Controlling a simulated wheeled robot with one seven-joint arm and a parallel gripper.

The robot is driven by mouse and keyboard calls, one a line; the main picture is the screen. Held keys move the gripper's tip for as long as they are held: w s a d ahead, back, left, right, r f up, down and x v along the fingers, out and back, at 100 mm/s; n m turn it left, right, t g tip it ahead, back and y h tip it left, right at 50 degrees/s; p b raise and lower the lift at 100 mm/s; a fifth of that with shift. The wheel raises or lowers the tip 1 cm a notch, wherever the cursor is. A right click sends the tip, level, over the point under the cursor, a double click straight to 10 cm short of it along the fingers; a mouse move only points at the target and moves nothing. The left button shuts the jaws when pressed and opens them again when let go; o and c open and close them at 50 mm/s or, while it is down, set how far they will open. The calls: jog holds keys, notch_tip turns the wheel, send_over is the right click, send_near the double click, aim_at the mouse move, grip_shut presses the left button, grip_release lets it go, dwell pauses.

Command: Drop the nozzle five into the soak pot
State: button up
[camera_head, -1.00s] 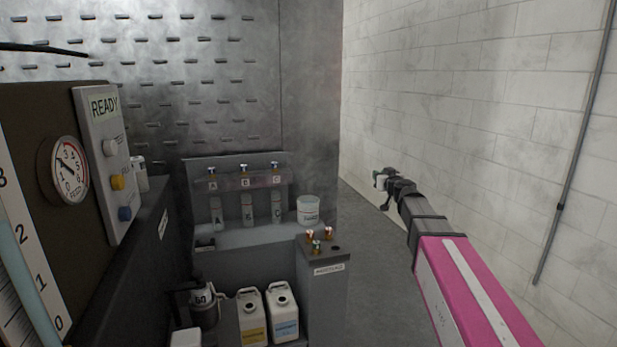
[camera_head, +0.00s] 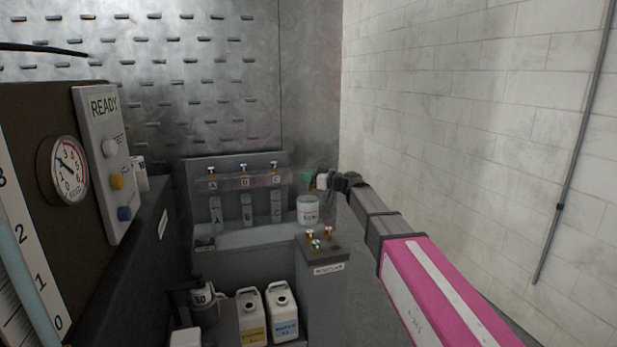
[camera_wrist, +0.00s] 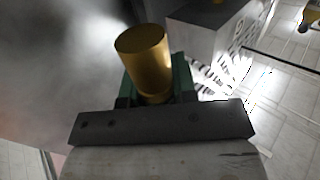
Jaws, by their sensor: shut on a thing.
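My gripper (camera_head: 311,181) hangs above the white pot, close to its rim in the head view. In the wrist view its green fingers (camera_wrist: 158,88) are shut on a brass cylinder, the nozzle (camera_wrist: 142,52). The nozzle is too small to make out in the head view. The soak pot (camera_head: 308,213) is a white round tub with a blurred label, on the grey bench right of the bottle row. The height gap between nozzle and pot is hard to tell, and the pot's inside is hidden.
Several brass nozzles (camera_head: 316,246) stand on a grey block (camera_head: 325,256) in front of the pot. A rack (camera_head: 238,166) marked A, B, C is left of it. White jugs (camera_head: 282,310) stand below. Open floor and a pale wall (camera_head: 450,120) lie right.

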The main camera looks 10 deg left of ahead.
jog(key=shift+f, duration=2.8)
jog(key=o, duration=1)
jog(key=v, duration=1.1)
jog(key=shift+s, duration=0.1)
